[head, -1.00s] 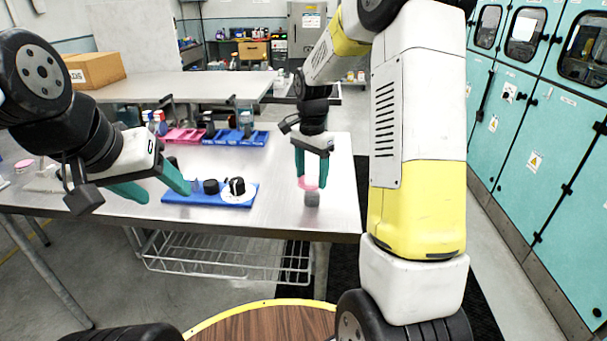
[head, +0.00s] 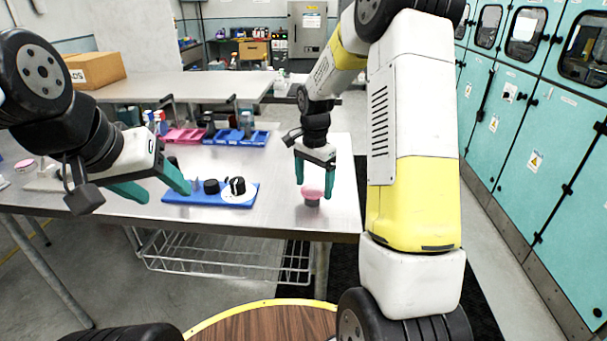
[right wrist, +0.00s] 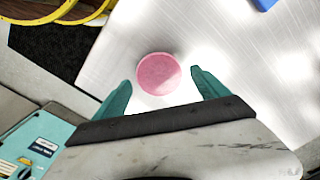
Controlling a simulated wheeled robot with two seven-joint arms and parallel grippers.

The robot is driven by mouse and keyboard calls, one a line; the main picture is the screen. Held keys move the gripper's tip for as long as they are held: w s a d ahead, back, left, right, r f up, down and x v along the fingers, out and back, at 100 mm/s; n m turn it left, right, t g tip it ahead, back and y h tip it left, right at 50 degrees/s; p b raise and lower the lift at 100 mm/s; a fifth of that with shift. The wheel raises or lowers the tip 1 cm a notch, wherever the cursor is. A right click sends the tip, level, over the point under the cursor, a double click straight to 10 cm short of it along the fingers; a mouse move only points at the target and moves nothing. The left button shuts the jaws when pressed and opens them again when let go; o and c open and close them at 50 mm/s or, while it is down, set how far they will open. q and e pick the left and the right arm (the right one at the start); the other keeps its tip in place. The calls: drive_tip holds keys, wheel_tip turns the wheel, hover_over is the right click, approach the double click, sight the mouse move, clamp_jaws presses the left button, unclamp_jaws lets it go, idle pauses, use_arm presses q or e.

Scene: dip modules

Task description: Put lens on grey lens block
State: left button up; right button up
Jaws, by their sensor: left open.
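The pink lens (head: 312,190) rests on top of the small grey lens block (head: 312,202) near the front right of the metal table. In the right wrist view the round lens (right wrist: 159,74) covers the block from above. My right gripper (head: 314,188) is open, its green fingers apart on either side of the lens and clear of it. In the right wrist view its fingertips (right wrist: 163,82) show a gap from the lens. My left gripper (head: 168,193) is open and empty at the left, over the table beside the blue tray.
The blue tray (head: 174,198) holds black round parts and a white disc. Behind it stand a pink tray (head: 178,137) and another blue tray (head: 226,141) with bottles. Another pink round piece (head: 25,164) lies at the far left. The table (head: 275,185) between tray and block is clear.

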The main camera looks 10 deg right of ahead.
sight(313, 189)
drive_tip(key=s+r+n+t, duration=0.1)
drive_tip(key=s+r, duration=0.2)
drive_tip(key=r, duration=0.6)
drive_tip(key=s+r+n+t, duration=0.1)
drive_tip(key=s+r+n, duration=0.15)
drive_tip(key=r, duration=0.65)
drive_tip(key=s+a+n+t+y, duration=0.1)
drive_tip(key=s+n, duration=0.3)
drive_tip(key=s, duration=0.5)
drive_tip(key=s+a+r+n+t+y, duration=0.1)
drive_tip(key=s+n+t, duration=0.2)
drive_tip(key=s, duration=0.7)
drive_tip(key=shift+a+r+n, duration=0.25)
drive_tip(key=shift+a+n, duration=0.05)
drive_tip(key=shift+n, duration=0.05)
